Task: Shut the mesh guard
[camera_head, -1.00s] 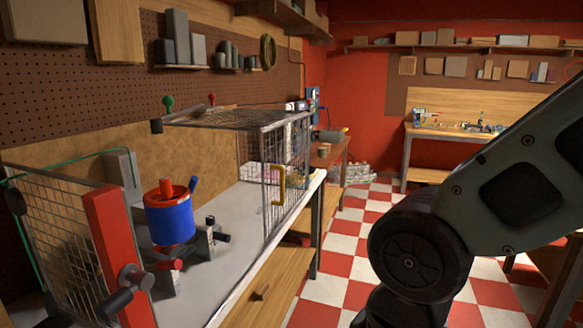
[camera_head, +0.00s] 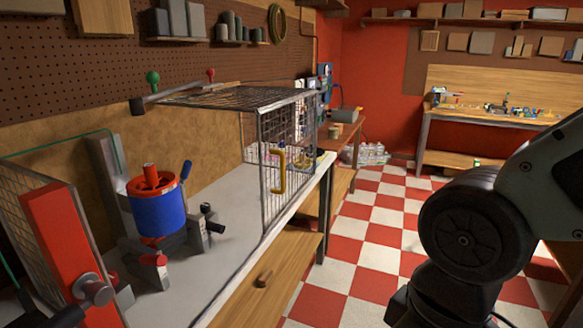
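The mesh guard (camera_head: 262,163) is a grey wire cage on the workbench, with a mesh top (camera_head: 232,95) and a yellow handle (camera_head: 279,170) on its front side. It stands to the right of a blue and red rotor unit (camera_head: 158,212), which sits uncovered on the bench. A gap of bare bench top lies between the rotor unit and the cage. Another mesh panel (camera_head: 32,225) stands behind a red post (camera_head: 62,255) at the left. My gripper is not in view; only my dark arm shows at the lower right, apart from the guard.
A rod with a green knob (camera_head: 152,77) runs by the cage's top left. Checkered floor (camera_head: 372,235) is clear between the bench and my arm. Another bench (camera_head: 425,120) stands at the back right.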

